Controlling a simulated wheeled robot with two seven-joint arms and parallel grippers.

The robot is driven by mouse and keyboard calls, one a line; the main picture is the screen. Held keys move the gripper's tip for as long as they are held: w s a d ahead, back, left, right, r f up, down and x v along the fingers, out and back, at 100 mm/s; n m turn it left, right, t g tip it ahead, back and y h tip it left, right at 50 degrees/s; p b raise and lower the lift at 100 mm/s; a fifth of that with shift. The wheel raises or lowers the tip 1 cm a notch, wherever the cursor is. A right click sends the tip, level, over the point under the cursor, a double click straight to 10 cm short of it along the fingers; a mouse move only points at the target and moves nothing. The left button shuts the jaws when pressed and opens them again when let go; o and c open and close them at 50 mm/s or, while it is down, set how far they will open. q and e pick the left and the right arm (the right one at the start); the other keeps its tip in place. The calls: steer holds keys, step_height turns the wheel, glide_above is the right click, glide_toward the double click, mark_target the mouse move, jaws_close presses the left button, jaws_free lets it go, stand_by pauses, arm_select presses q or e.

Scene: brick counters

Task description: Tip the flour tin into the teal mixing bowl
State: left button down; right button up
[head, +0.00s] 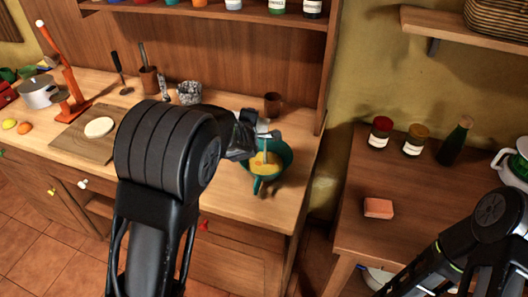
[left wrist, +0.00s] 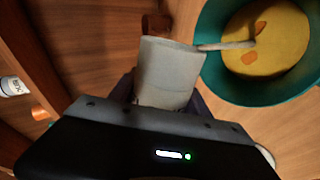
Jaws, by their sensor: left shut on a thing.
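The teal mixing bowl (head: 281,170) stands on the counter near its right end and holds a yellow mass. It shows at the upper right of the left wrist view (left wrist: 214,72). The pale grey flour tin (left wrist: 170,72) is in my left gripper (left wrist: 165,105), shut on it, at the bowl's rim side. The tin looks tilted towards the bowl. A thin pale streak (left wrist: 226,46) runs from the tin's edge to the yellow contents; I cannot tell whether it is a stream or a utensil. In the head view my left arm hides most of the tin. My right gripper is out of view.
A brown cup (head: 272,104) stands just behind the bowl. A cutting board (head: 82,146) and an orange stand (head: 70,85) are further left. A gap separates this counter from the right counter (head: 372,236), which holds a sponge-like block (head: 378,208), jars and a bottle (head: 455,142).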

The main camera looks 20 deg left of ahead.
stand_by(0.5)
arm_select(q)
steer(key=s+d+f+m+h+b, duration=0.1)
steer(key=s+d+b, duration=0.1)
steer(key=s, duration=0.4)
steer(key=s+d+f+m+h+b, duration=0.1)
steer(key=s+d+f+h+b, duration=0.1)
steer(key=s, duration=0.4)
steer(key=shift+s+m, duration=0.35)
steer(key=shift+m, duration=0.05)
steer(key=shift+d, duration=0.1)
